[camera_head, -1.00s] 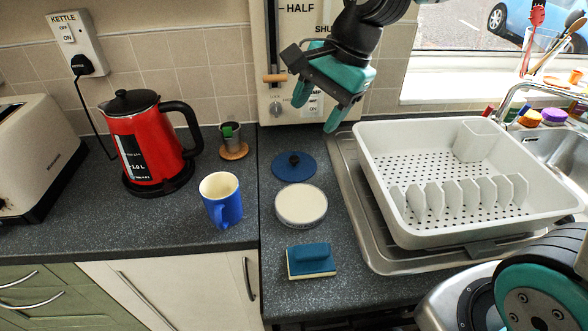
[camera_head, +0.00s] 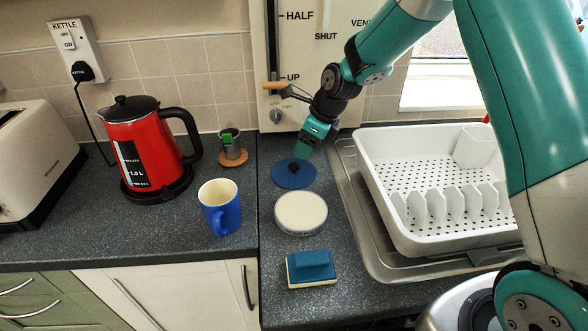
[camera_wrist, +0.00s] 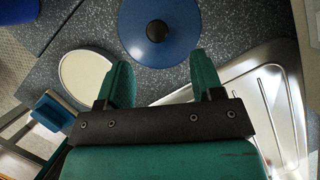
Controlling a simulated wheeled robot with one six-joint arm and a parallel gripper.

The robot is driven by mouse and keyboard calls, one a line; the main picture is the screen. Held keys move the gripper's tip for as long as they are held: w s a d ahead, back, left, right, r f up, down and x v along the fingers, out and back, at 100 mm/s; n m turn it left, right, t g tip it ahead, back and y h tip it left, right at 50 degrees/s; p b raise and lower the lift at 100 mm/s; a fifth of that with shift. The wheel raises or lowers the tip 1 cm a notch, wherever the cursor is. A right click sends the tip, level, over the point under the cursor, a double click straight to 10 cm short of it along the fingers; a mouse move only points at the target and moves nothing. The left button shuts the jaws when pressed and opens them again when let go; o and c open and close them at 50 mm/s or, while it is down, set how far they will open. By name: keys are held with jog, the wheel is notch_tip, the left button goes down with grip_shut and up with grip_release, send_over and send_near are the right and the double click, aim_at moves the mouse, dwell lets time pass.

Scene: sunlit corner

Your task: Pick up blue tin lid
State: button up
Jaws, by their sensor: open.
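The blue tin lid (camera_head: 294,175) lies flat on the dark worktop, with a black knob at its centre. In the wrist view the blue tin lid (camera_wrist: 181,38) lies beyond my fingertips, its knob roughly in line with the gap between them. My gripper (camera_head: 304,152) is just above the lid's far right part, pointing down. In the wrist view my gripper (camera_wrist: 163,75) has its two green fingers apart with nothing between them. Whether a finger touches the lid I cannot tell.
A round cream-topped tin (camera_head: 301,210) sits close in front of the lid, with a blue sponge (camera_head: 311,267) nearer. A blue mug (camera_head: 220,207) and red kettle (camera_head: 146,150) stand left. A white dish rack (camera_head: 440,233) on a metal drainer (camera_head: 352,215) borders the right.

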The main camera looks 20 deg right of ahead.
aim_at(295, 165)
jog(key=p+x, duration=0.2)
jog(key=x, duration=0.5)
jog(key=shift+s+a+f, duration=0.1)
jog(key=shift+f, duration=0.05)
jog(key=c, duration=1)
